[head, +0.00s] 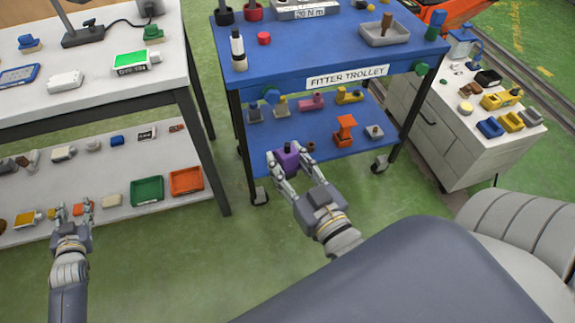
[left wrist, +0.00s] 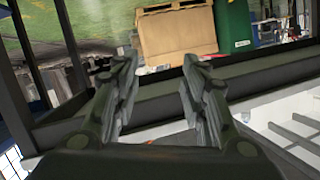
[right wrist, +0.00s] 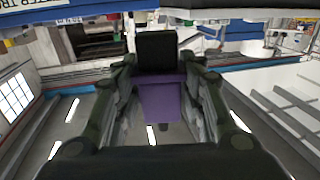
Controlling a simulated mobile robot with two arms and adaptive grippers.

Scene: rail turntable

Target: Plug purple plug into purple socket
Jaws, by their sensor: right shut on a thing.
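The purple plug (head: 287,160) is held between the fingers of my right gripper (head: 291,172), in front of the lower shelf of the blue trolley. In the right wrist view the same plug (right wrist: 161,98) shows a purple body with a black block at its far end, with a finger on each side. My right gripper is shut on it. My left gripper (head: 74,216) is at the lower left, near the white lower shelf; in the left wrist view its fingers (left wrist: 160,85) stand apart with nothing between them. I cannot make out a purple socket in any view.
The blue trolley (head: 325,82) carries tools on top and several coloured parts on its lower shelf (head: 335,130). A white table (head: 100,72) with a lower shelf (head: 100,178) stands left. A drawer cabinet (head: 440,135) stands right. Green floor between them is clear.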

